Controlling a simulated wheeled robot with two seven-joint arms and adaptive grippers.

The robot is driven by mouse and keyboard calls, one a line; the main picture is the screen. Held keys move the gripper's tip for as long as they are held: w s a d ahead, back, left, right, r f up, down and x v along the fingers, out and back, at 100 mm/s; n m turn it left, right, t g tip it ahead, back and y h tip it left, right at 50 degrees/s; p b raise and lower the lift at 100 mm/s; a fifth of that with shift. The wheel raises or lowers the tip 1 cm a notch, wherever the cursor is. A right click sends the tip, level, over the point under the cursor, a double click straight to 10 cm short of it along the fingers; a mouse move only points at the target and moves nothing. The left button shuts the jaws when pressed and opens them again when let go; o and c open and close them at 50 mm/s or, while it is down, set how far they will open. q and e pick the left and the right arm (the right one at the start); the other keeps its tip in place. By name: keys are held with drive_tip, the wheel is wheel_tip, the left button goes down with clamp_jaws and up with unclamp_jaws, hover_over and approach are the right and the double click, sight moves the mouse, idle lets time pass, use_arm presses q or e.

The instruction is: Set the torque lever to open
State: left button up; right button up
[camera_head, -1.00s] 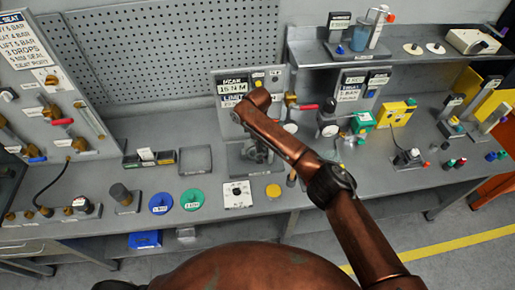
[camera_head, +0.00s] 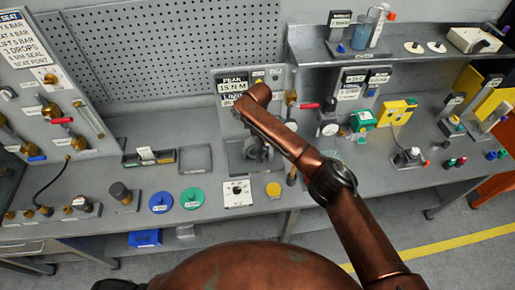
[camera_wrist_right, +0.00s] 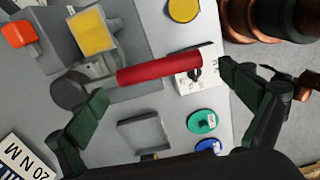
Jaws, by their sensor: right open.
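The torque lever (camera_wrist_right: 160,69) shows in the right wrist view as a red cylindrical handle by a grey fixture with a yellow block (camera_wrist_right: 90,32). My right gripper (camera_wrist_right: 163,80) is open, its dark green finger pads on either side of the handle, with a visible gap at the right pad. I cannot tell whether the left pad touches it. In the head view my right arm covers the lever, and the gripper (camera_head: 254,152) shows only partly beneath the arm. A display (camera_head: 232,86) behind it reads PEAK 15 N M. My left gripper is not in view.
A white plate with a dark knob (camera_head: 238,194), a yellow disc (camera_head: 273,190), green (camera_head: 193,198) and blue (camera_head: 162,203) discs lie near the front edge. An empty tray (camera_head: 195,159) sits to the left.

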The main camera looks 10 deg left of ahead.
wheel_tip(320, 180, up, 10)
idle(0.4)
idle(0.3)
